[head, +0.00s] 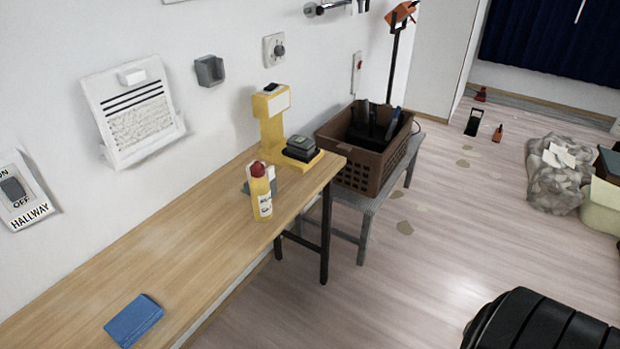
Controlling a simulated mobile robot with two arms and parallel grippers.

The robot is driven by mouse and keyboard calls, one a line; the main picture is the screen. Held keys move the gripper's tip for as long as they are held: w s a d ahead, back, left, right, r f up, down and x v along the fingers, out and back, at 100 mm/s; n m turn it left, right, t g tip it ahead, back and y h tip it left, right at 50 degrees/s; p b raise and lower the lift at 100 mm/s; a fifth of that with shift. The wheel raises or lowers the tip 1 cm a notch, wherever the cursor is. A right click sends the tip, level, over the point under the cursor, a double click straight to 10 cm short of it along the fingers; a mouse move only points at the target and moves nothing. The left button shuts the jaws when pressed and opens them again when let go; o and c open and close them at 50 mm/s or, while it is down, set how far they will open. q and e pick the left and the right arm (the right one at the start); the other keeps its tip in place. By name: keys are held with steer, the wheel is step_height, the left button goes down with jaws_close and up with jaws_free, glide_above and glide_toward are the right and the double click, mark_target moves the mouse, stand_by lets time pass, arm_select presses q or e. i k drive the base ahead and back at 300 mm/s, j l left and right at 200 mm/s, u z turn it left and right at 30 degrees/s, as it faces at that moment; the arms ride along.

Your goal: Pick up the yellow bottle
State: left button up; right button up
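The yellow bottle (262,198) stands upright on the wooden table (190,245), near its right end. It has a red cap and a white label with dark print that is too small to read. A small pale grey object behind it is partly hidden by the bottle. Neither of my grippers shows in the head view.
A yellow stand (272,127) with a black device on its base is behind the bottle. A blue block (133,320) lies at the table's near end. A brown crate (358,168) sits on a grey bench to the right. The tabletop between block and bottle is clear.

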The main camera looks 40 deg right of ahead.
mark_target(260, 187)
steer(key=z, duration=0.8)
steer(key=i+l+u, duration=0.15)
steer(key=u, duration=0.25)
steer(key=i+l+u, duration=0.15)
steer(key=l+u, duration=0.25)
steer(key=i+l+u, duration=0.1)
steer(key=u, duration=0.25)
steer(key=k+l, duration=0.05)
steer(key=l, duration=0.05)
